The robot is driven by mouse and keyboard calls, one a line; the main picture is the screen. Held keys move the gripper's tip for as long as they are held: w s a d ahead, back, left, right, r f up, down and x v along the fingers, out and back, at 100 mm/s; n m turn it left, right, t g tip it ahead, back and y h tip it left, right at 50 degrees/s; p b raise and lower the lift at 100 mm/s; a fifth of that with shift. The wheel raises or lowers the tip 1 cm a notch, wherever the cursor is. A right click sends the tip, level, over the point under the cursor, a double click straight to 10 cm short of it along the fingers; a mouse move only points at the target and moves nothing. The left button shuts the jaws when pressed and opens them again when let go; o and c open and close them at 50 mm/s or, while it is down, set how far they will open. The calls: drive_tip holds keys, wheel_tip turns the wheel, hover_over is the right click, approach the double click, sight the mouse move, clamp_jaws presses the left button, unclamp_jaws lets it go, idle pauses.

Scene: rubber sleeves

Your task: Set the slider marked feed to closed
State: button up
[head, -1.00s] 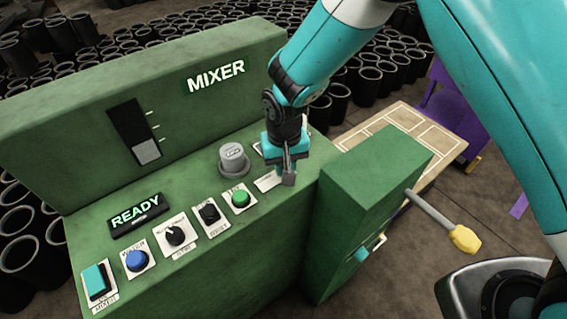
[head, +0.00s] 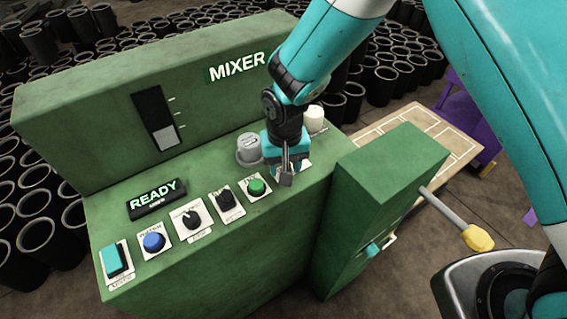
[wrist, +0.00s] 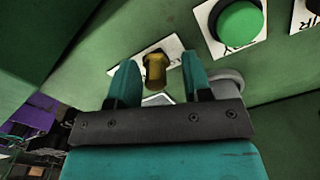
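No label reading feed is legible, so I cannot tell which control is that slider. A teal handle (head: 373,250) sits on the side of the green box at the right, by a pale plate. My gripper (head: 287,176) is low over the right end of the sloped panel, right of the green button (head: 257,187). In the wrist view my gripper (wrist: 158,82) is open. A brass hexagonal knob (wrist: 154,70) on a white labelled plate (wrist: 168,50) shows between its fingers, with no clear contact. My gripper hides part of that plate.
The green mixer panel (head: 215,245) carries a teal switch (head: 116,259), a blue button (head: 154,241) and black knobs. Grey caps stand behind my gripper. The green side box (head: 385,190), with a yellow-ended lever (head: 478,238), rises close on the right.

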wheel_tip(320, 180, up, 17)
drive_tip(key=b, duration=0.3)
drive_tip(key=shift+r, duration=0.2)
drive_tip(key=s+d+r+n+y, duration=0.2)
drive_tip(key=s+d, duration=0.3)
drive_tip(key=s, duration=0.5)
drive_tip(key=s+d+r+n+y, duration=0.2)
drive_tip(key=s+d+r+n, duration=0.1)
drive_tip(key=s, duration=0.6)
drive_tip(key=d+n, duration=0.1)
drive_tip(key=d, duration=0.1)
drive_tip(key=shift+s+d, duration=0.3)
drive_tip(key=shift+s, duration=0.05)
